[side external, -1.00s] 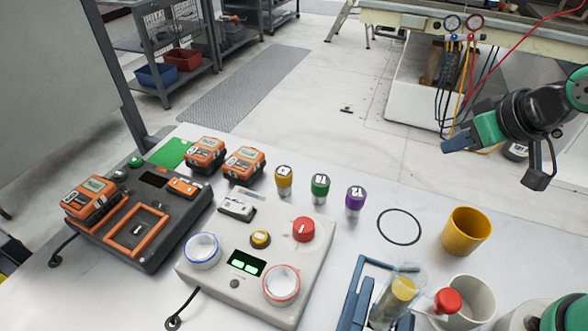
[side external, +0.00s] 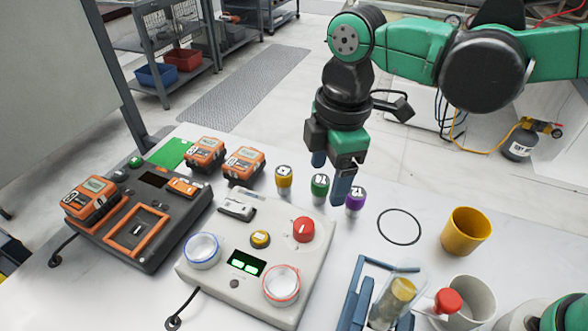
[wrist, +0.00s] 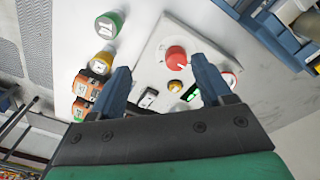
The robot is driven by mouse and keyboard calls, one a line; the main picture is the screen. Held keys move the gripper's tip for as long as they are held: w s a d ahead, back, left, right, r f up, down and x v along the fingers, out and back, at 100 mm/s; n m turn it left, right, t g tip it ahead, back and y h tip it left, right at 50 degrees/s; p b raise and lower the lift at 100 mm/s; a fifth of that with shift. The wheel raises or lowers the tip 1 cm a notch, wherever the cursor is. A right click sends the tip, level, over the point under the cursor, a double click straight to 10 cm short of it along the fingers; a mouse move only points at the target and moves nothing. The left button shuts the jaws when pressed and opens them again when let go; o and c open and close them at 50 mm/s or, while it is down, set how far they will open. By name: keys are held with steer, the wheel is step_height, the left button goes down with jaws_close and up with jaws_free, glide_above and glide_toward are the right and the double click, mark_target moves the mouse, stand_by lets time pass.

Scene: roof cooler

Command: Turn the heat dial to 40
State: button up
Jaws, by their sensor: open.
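A white control box (side external: 205,268) lies on the table. It carries a red dial (side external: 303,230) with a white pointer mark, a smaller yellow knob (side external: 260,239) and a dark display (side external: 246,263) with green digits too small to read. I cannot tell from labels which knob is the heat dial. My gripper (side external: 331,183) is open and empty, above and behind the box, near the purple-capped cylinder. In the wrist view the red dial (wrist: 176,56) shows between and beyond the fingertips (wrist: 160,72), apart from them.
Yellow (side external: 284,180), green (side external: 320,187) and purple (side external: 356,200) cylinders stand behind the box. Orange devices (side external: 205,153) and a dark charging unit (side external: 150,262) are on the left. A blue rack (side external: 352,302), yellow cup (side external: 466,231) and white mug (side external: 474,301) stand on the right.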

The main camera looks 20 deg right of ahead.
mark_target(304, 224)
steer(key=a+n, duration=0.1)
steer(key=a+f+n, duration=0.1)
steer(key=a+f+n+g, duration=0.1)
steer(key=shift+s+a+h, duration=0.3)
steer(key=shift+s+a, duration=0.05)
steer(key=shift+s, duration=0.05)
steer(key=shift+s+f, duration=0.15)
steer(key=shift+f, duration=2.5)
jaws_close()
